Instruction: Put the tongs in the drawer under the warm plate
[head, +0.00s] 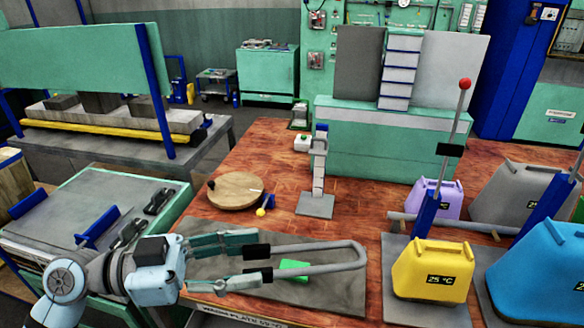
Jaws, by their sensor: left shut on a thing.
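The tongs (335,248) are a grey U-shaped bar with black pads at their left ends and the bend to the right. My left gripper (252,263) comes in from the left, its fingers spread and shut on the ends of the tongs. It holds them level over the warm plate (335,295), a dark grey slab at the table's front. A green block (294,270) shows between the tongs' legs on the plate. A label on the front edge (240,317) reads warm plate 55 °C. The drawer under it is out of view. My right gripper is not in view.
Yellow (432,285), purple (435,199), grey and blue weights stand to the right, beside a red-knobbed lever (458,125). A round wooden disc (236,190) and a small stand (316,200) lie behind the plate. A grey-topped bench (85,215) is at left.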

